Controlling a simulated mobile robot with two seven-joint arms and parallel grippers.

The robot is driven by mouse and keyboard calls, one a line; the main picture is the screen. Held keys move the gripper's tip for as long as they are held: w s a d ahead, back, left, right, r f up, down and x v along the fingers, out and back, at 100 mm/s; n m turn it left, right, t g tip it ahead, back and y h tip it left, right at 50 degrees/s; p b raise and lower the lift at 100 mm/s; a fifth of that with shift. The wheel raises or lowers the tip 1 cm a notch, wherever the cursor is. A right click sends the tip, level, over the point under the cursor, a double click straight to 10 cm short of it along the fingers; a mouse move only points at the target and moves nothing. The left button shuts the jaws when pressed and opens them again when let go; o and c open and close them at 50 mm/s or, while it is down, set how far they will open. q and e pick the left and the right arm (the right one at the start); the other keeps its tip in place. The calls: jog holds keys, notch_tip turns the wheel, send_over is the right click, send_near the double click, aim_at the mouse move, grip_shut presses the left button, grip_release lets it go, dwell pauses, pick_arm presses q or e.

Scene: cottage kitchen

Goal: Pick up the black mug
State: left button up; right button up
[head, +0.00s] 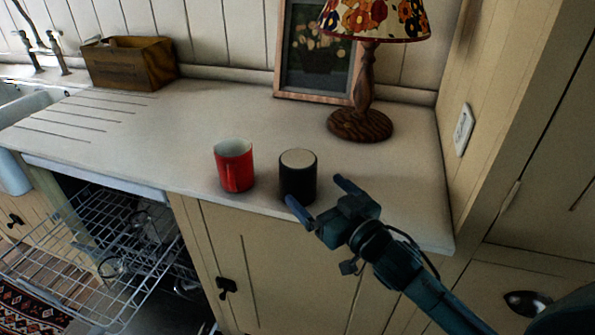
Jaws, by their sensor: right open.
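The black mug (298,178) stands upright on the pale countertop (220,118), near its front edge. Its inside looks cream, and no handle shows. My right gripper (317,190) comes in from the lower right, with its blue fingertips spread apart. One fingertip shows by the mug's lower front and the other to the right of the mug. The gripper is open and empty; I cannot tell whether a finger touches the mug. My left gripper is not in view.
A red mug (233,166) stands close to the left of the black mug. A lamp (362,122) and a framed picture (316,55) stand behind. A wooden box (128,64) sits at the back left. An open dishwasher rack (95,255) juts out below left. The counter's middle is clear.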

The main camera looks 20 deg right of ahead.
aim_at(298, 178)
jog(key=shift+a+p+x, duration=0.15)
jog(key=shift+a+x, duration=0.05)
jog(key=shift+x, duration=1.5)
jog(key=shift+a+p+x, duration=0.15)
jog(key=shift+a+x, duration=0.05)
jog(key=shift+x, duration=1.5)
jog(key=shift+s+f, duration=0.1)
jog(key=shift+c, duration=0.2)
jog(key=c, duration=1.2)
